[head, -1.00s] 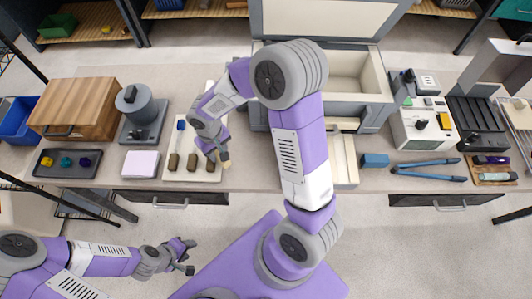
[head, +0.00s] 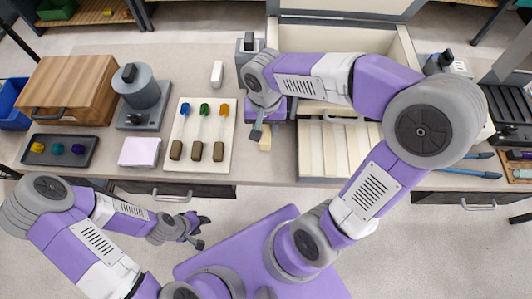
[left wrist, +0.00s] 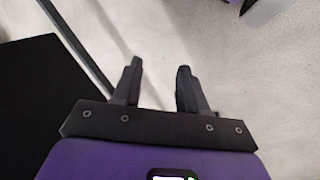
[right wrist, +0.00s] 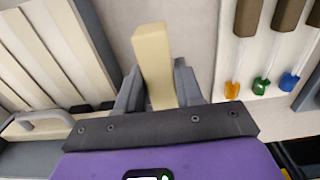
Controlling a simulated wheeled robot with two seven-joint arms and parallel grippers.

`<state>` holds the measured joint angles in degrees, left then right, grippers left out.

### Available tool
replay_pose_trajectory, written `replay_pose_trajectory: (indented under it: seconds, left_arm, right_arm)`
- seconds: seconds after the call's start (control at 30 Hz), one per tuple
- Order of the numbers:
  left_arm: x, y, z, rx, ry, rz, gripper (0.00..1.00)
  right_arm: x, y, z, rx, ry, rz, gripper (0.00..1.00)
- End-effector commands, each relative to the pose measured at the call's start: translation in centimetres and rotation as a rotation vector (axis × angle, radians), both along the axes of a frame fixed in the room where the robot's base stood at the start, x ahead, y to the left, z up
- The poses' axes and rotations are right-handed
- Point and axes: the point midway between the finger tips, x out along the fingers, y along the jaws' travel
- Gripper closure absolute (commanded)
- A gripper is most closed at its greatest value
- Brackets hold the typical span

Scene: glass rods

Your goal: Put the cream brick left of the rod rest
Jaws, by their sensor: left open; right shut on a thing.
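The cream brick (right wrist: 153,55) is held upright between the fingers of my right gripper (right wrist: 158,82). In the head view, the cream brick (head: 265,142) shows just below my right gripper (head: 260,130), right of the pale rod rest (head: 226,157) and apart from it. I cannot tell whether the brick touches the bench. The rod rest bears glass rods with blue, green and orange tips and brown ends; it also shows in the right wrist view (right wrist: 225,62). My left gripper (head: 198,231) is open and empty in front of the bench; its fingers show in the left wrist view (left wrist: 160,75).
Left of the rod rest are a pale pad (head: 139,152), a grey device (head: 140,95), a dark tray (head: 59,150) and a wooden box (head: 75,90). A small white block (head: 217,74) lies behind it. A pale slatted tray (head: 335,150) is right of my right gripper.

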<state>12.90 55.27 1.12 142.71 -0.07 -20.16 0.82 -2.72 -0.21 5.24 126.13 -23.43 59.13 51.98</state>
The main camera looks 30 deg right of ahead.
Motion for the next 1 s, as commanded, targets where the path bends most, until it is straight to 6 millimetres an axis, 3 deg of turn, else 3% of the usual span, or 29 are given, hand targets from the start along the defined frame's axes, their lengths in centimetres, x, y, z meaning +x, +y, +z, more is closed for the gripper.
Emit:
replay_pose_trajectory:
  seconds: [0.2,0.37,0.6,1.0]
  left_arm:
    - [0.0,0.0,-1.5,0.0,-0.001,-0.001,0.57]
    - [0.0,0.0,-1.9,0.0,-0.001,-0.001,0.57]
    - [0.0,0.0,-3.4,0.0,-0.001,-0.001,0.57]
    - [0.0,0.0,-3.5,0.0,0.0,0.0,0.57]
  right_arm:
    - [-0.3,0.0,-3.7,0.001,0.005,-0.011,0.99]
    - [-0.2,0.0,-5.1,0.0,0.004,-0.011,0.99]
    - [-0.2,0.0,-9.0,0.0,0.004,-0.009,0.99]
    - [-0.2,0.0,-9.7,0.001,0.001,-0.009,0.99]
